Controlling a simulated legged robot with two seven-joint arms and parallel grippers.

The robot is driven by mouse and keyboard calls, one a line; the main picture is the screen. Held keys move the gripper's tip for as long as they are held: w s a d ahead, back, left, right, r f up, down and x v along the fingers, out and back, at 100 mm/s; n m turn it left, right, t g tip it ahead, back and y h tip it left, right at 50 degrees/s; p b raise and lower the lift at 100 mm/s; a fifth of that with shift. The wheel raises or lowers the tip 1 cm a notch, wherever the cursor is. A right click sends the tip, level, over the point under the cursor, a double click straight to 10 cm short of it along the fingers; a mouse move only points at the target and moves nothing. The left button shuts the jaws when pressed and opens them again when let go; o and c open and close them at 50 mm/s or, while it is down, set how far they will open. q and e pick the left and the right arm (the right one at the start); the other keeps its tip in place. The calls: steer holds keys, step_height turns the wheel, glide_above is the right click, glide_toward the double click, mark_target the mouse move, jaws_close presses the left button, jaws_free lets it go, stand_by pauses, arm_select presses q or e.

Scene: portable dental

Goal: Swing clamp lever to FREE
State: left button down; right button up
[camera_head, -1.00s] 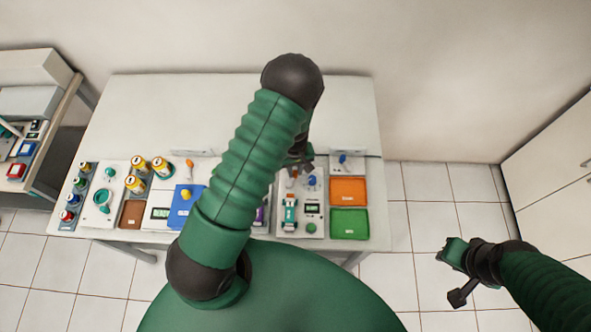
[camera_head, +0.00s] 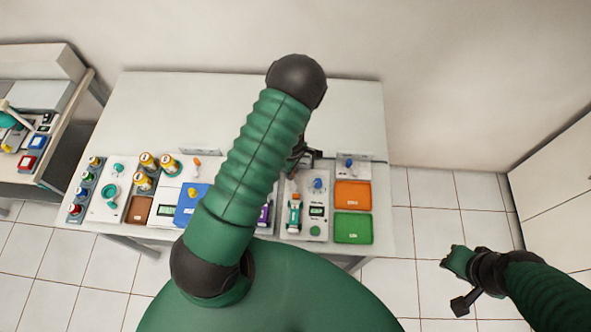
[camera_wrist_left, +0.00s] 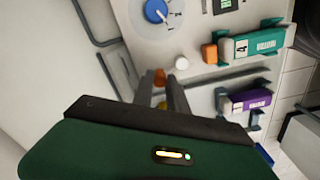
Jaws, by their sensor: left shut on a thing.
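My left gripper (camera_head: 300,160) is mostly hidden behind my own forearm in the head view, low over the far edge of the grey panel. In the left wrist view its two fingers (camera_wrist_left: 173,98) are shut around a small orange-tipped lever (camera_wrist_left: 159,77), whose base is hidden. A yellowish part (camera_wrist_left: 162,104) shows between the fingers. A blue dial (camera_wrist_left: 156,11) sits on the same panel, apart from the fingers. I cannot read any FREE mark. My right gripper (camera_head: 460,278) hangs over the floor at the right, far from the table; its jaw opening is unclear.
A teal cartridge (camera_wrist_left: 257,44) with an orange block (camera_wrist_left: 209,53) and a purple cartridge (camera_wrist_left: 248,98) lie beside the fingers. Orange (camera_head: 352,195) and green (camera_head: 352,228) trays stand at the right. The rear tabletop (camera_head: 180,100) is clear.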

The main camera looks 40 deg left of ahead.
arm_select(q)
steer(key=shift+s+a+n+p, duration=0.15)
steer(key=shift+s+a+n, duration=0.15)
steer(key=shift+n, duration=0.75)
steer(key=shift+s+a+n+p, duration=0.15)
steer(key=shift+s+n, duration=0.2)
steer(key=shift+n, duration=0.7)
steer(key=c, duration=1.3)
jaws_free()
step_height(320, 180, up, 17)
steer(key=shift+w+f, duration=0.1)
steer(key=shift+f, duration=0.1)
